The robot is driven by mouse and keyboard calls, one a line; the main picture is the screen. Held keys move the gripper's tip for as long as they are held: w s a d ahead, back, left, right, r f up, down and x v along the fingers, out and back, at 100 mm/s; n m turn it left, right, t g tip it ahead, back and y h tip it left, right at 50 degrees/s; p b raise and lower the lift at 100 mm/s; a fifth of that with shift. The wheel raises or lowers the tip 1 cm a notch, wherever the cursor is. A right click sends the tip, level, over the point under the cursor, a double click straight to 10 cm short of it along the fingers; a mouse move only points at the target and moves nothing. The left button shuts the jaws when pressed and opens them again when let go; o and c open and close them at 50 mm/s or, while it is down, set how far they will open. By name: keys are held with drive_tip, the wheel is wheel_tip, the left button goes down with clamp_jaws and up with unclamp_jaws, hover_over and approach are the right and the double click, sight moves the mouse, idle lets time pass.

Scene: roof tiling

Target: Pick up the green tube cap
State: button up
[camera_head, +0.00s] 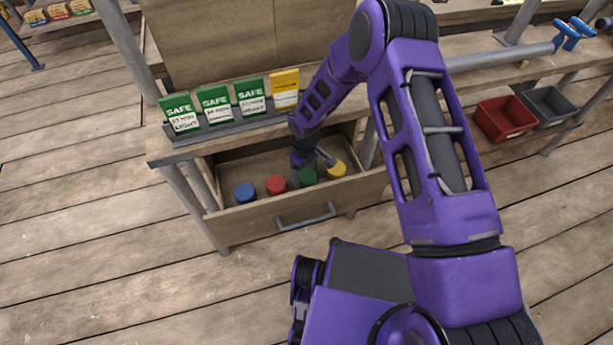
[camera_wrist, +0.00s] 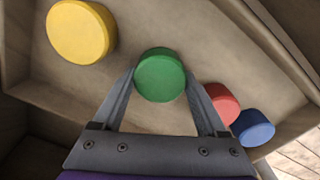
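The green tube cap (camera_head: 308,177) is a round cap in the open drawer, between the red and yellow caps. In the wrist view the green cap (camera_wrist: 160,76) sits between the tips of my two grey fingers. My gripper (camera_wrist: 160,84) has its fingers spread about as wide as the cap, one on each side, seeming to touch or nearly touch it. I cannot tell whether they press on it. In the head view my gripper (camera_head: 302,170) reaches down into the drawer at the green cap, and its fingers are mostly hidden.
In the drawer (camera_head: 262,222) are a yellow cap (camera_head: 337,169), a red cap (camera_head: 276,185) and a blue cap (camera_head: 245,193). The red cap (camera_wrist: 222,103) is close to my right finger. Green and yellow boxes (camera_head: 214,104) stand on the bench above. Red and grey bins (camera_head: 505,118) stand at right.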

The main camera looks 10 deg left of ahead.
sight(306, 174)
drive_tip(key=c, duration=0.7)
drive_tip(key=shift+r, duration=0.1)
drive_tip(key=shift+c, duration=0.2)
wheel_tip(306, 174, up, 10)
drive_tip(key=shift+f+p, duration=0.1)
drive_tip(key=shift+p, duration=0.5)
